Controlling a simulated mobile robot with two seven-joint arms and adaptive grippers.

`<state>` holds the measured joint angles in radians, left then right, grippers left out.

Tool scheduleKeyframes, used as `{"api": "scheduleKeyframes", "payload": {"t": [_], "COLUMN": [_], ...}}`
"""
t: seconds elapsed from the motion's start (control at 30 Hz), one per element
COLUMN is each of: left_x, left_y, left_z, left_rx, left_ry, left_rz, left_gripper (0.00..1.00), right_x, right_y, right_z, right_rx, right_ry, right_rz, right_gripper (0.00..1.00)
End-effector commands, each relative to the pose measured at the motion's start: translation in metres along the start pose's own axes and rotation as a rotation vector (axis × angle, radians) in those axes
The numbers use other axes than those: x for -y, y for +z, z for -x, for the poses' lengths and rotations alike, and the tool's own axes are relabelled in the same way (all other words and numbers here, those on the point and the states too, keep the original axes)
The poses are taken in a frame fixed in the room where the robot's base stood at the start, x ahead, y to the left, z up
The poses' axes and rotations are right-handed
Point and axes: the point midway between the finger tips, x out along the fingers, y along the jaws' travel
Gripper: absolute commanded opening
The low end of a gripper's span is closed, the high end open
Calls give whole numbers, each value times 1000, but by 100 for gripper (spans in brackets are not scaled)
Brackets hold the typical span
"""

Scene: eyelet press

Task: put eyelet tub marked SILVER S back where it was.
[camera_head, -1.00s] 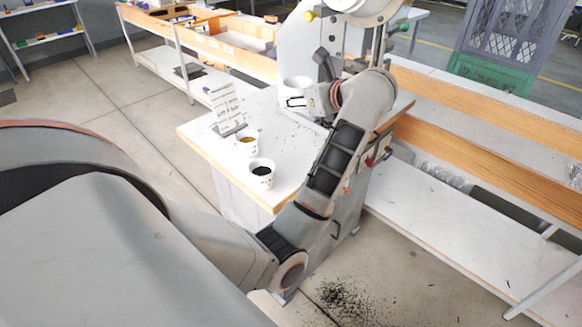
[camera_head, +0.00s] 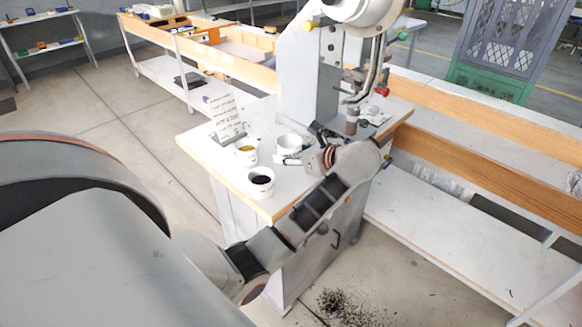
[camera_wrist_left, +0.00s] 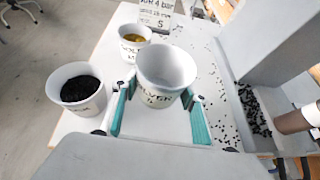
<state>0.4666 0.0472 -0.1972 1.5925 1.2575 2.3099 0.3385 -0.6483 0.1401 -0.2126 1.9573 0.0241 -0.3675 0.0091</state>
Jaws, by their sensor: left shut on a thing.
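The white tub marked SILVER (camera_head: 291,142) is near the table top in front of the press. In the left wrist view the tub (camera_wrist_left: 165,72) is upright, its lettering partly legible and its inside pale grey. My left gripper (camera_head: 288,158) is shut on it, with a teal finger on each side in the left wrist view (camera_wrist_left: 160,100). I cannot tell whether its base touches the table. A tub with gold contents (camera_head: 246,152) and a tub with black contents (camera_head: 261,182) stand to its left. My right gripper is not in view.
The press (camera_head: 312,85) stands behind the tub. A printed card (camera_head: 224,118) stands at the table's back left. Small dark bits lie on the table beside the press in the left wrist view. Black bits (camera_head: 343,305) are scattered on the floor.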

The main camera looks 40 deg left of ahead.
Motion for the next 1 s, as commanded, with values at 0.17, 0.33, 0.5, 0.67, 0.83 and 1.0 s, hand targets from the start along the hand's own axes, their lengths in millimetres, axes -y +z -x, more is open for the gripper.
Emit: {"api": "scheduleKeyframes", "payload": {"t": [0.17, 0.33, 0.5, 0.67, 0.83, 1.0], "left_x": [0, 0, 0, 0, 0, 0], "left_y": [-12, -33, -44, -44, -46, -46], "left_z": [-6, -17, -22, -22, -22, -22], "left_rx": [2, 4, 1, 1, 0, 0], "left_ry": [0, 0, -1, -1, -1, -1], "left_rz": [-3, -3, 0, 1, 1, 0], "left_gripper": [21, 21, 21, 21, 21, 60], "right_x": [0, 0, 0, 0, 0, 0], "right_y": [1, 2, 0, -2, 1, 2], "right_z": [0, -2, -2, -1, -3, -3], "right_rx": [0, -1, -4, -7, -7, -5], "right_ry": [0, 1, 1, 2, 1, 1], "right_rz": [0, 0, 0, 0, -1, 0], "right_gripper": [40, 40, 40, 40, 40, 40]}}
